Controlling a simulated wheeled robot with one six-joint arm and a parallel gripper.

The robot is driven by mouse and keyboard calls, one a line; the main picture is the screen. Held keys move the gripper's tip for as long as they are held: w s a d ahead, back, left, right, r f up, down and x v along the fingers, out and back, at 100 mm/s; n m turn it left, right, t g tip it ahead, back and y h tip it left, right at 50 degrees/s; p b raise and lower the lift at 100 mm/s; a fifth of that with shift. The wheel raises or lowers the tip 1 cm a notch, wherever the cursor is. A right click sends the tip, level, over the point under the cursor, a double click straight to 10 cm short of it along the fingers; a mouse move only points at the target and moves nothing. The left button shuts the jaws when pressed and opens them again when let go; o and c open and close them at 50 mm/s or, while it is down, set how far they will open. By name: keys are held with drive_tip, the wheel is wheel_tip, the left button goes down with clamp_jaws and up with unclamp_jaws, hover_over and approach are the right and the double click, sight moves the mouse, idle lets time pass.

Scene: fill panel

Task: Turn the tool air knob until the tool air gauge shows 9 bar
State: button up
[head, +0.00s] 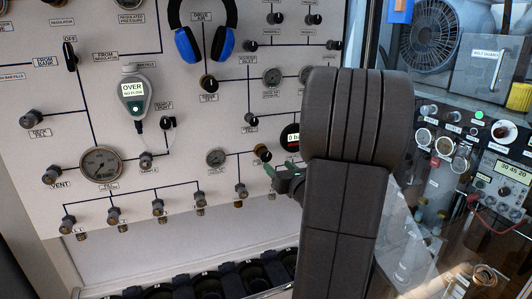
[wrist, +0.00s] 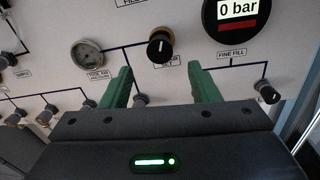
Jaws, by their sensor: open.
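The tool air knob (wrist: 160,45) is black with a pale pointer mark, which points roughly up in the wrist view. In the head view the knob (head: 262,152) sits just above the green fingers. The small round tool air gauge (wrist: 86,53) is left of the knob, and it also shows in the head view (head: 215,158); its needle is too small to read. My gripper (wrist: 159,68) is open and empty. Its two green fingers stand apart below the knob, one to each side, not closed on it. In the head view my gripper (head: 279,173) is partly hidden by my arm.
A round digital display (wrist: 236,12) reading 0 bar is right of the knob. A fine fill knob (wrist: 266,91) is lower right. Several small valves (wrist: 72,109) line the panel below. Blue headphones (head: 205,30) and a handheld meter (head: 132,95) hang higher on the panel.

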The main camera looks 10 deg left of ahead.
sight(267, 156)
drive_tip(key=p+x, duration=0.2)
drive_tip(key=x, duration=0.7)
drive_tip(key=shift+w+a, duration=0.2)
drive_tip(key=c, duration=0.9)
